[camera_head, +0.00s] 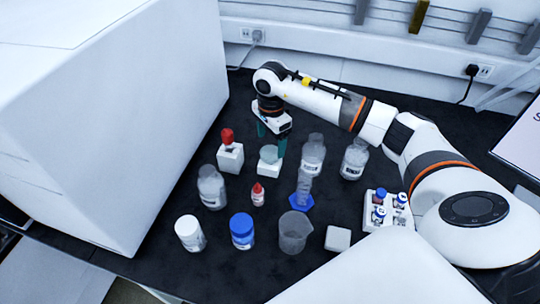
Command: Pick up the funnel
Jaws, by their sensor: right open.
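My right gripper (271,140) reaches down from the back with its two teal fingers apart. A pale translucent piece (268,153), which looks like the funnel, sits on a small white block (267,168) between and just below the fingertips. Its exact shape is too small to tell, and I cannot tell whether the fingers touch it. My left gripper is not in view.
Close by stand a red-topped item in a white block (230,158), clear bottles (312,153) and a blue-based cylinder (302,190). A beaker (294,232), white jar (190,233) and vial rack (385,211) are nearer. A large white box (110,110) bounds the left.

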